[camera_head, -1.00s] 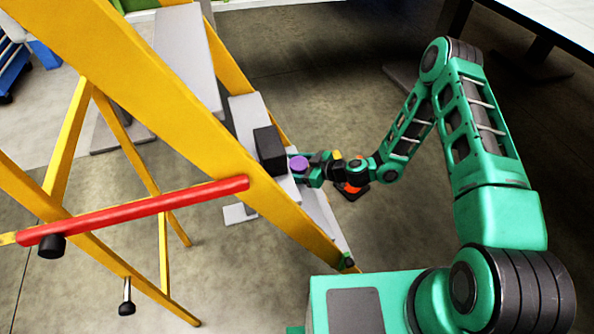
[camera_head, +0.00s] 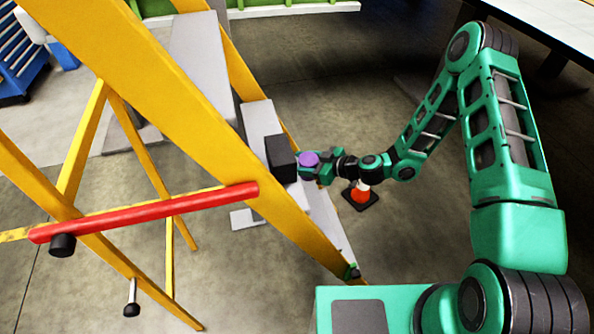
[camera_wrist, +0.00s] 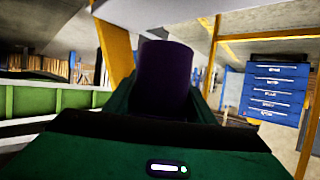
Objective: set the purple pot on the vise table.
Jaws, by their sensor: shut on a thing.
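The purple pot (camera_head: 308,158) is small and round, seen from above in the head view. My gripper (camera_head: 312,163) is shut on it beside a step of the yellow ladder. In the wrist view the pot (camera_wrist: 166,78) stands dark and upright between the fingers of my gripper (camera_wrist: 165,100). A black block (camera_head: 281,158) is just left of the pot, on a grey step. Whether the pot touches the step or the block I cannot tell. I cannot make out a vise table for certain in either view.
The yellow stepladder (camera_head: 190,120) with grey steps (camera_head: 200,55) and a red bar (camera_head: 150,213) stands left of my arm. A blue drawer cabinet (camera_wrist: 275,90) shows in the wrist view. A white tabletop (camera_head: 545,28) is at top right.

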